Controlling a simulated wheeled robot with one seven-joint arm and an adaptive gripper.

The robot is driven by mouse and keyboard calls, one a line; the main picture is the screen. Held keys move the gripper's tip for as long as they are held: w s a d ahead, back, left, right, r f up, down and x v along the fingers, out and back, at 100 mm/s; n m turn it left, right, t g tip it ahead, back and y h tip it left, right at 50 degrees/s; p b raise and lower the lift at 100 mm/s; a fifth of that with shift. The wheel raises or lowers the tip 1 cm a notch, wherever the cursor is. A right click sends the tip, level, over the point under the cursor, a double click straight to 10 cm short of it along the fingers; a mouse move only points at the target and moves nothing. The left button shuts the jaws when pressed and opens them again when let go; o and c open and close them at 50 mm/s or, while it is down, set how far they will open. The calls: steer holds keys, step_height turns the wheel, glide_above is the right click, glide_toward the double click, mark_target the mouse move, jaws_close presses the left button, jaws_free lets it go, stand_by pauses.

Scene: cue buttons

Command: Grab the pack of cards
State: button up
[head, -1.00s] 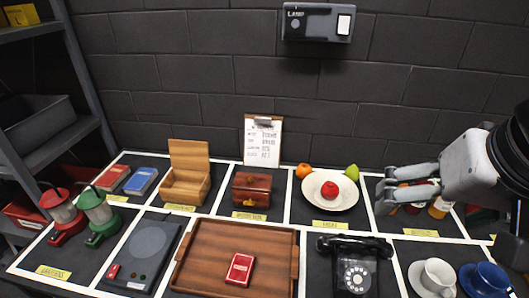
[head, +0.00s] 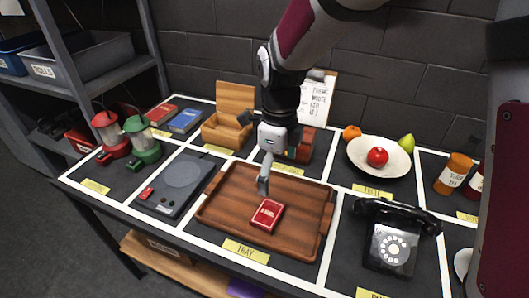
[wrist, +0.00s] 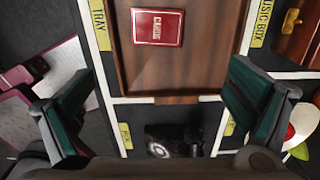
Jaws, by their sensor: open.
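The pack of cards (head: 267,214) is a small red box with a white border. There the cards (wrist: 158,27) show near the top edge, ahead of the gap between the fingers.
A black telephone (head: 392,248) stands right of the tray and a dark turntable-like device (head: 178,180) left of it. Behind are an open wooden box (head: 229,120), a partly hidden music box (head: 303,146) and a fruit plate (head: 362,160). Green and red lanterns (head: 139,142) stand at the left.

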mark_target(268, 213)
steer(key=shift+m, duration=0.3)
steer(key=f, duration=0.5)
steer(key=a+f+b, duration=0.1)
steer(key=f, duration=0.4)
steer(key=f+b, duration=0.1)
steer(key=f, duration=0.4)
steer(key=shift+a, duration=0.3)
steer(key=c, duration=1.3)
